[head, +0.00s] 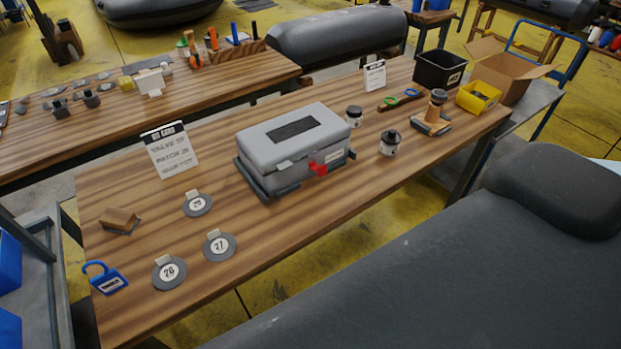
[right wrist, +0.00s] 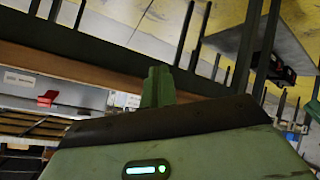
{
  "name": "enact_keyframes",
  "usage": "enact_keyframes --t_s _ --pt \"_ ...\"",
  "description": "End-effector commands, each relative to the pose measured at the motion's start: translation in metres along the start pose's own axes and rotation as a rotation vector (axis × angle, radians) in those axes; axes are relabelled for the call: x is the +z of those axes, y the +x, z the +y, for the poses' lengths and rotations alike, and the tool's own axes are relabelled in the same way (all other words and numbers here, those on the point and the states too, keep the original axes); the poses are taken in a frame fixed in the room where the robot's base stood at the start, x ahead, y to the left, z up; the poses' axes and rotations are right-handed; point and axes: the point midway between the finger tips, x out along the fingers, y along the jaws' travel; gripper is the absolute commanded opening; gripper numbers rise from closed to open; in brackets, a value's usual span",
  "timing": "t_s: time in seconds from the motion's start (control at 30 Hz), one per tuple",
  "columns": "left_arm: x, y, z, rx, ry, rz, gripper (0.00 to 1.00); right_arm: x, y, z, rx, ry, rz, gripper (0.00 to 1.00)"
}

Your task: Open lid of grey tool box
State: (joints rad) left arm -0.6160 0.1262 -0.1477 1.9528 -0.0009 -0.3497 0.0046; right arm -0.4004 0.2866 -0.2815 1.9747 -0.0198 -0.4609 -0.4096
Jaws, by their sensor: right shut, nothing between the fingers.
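The grey tool box (head: 292,150) sits on the middle of the wooden workbench in the head view. Its lid is down, with a dark panel on top. A red latch (head: 325,165) shows on its front side toward the right, and a grey latch (head: 285,165) shows toward the left. Neither of my grippers shows in the head view. In the right wrist view my right gripper (right wrist: 157,85) is green, with its fingers shut and nothing between them.
The workbench (head: 270,235) also holds numbered discs (head: 220,245), a blue hook-shaped tag (head: 105,278), a card (head: 170,148), jars (head: 390,143), a yellow bin (head: 478,96) and a black bin (head: 440,70). A large grey inflatable tube (head: 450,270) lies along the bench's near side.

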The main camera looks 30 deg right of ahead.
Motion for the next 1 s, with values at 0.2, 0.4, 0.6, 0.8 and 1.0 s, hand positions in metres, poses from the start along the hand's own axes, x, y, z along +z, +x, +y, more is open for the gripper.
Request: enact_keyframes --t_s 0.2,0.4,0.6,0.8,1.0 --pt "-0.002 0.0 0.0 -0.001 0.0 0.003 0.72 -0.058 0.026 0.057 0.025 -0.727 0.057 0.0" --pt "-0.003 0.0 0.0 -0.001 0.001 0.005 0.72 -0.092 0.034 0.113 0.079 -1.387 0.018 0.0" --pt "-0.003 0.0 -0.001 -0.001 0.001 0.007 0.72 -0.113 0.03 0.176 0.121 -1.993 -0.114 0.0" --pt "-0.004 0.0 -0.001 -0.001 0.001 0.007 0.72 -0.121 0.021 0.22 0.117 -2.36 -0.252 0.0" --pt "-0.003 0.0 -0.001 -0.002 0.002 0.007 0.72 -0.122 0.018 0.231 0.107 -2.456 -0.294 0.0"
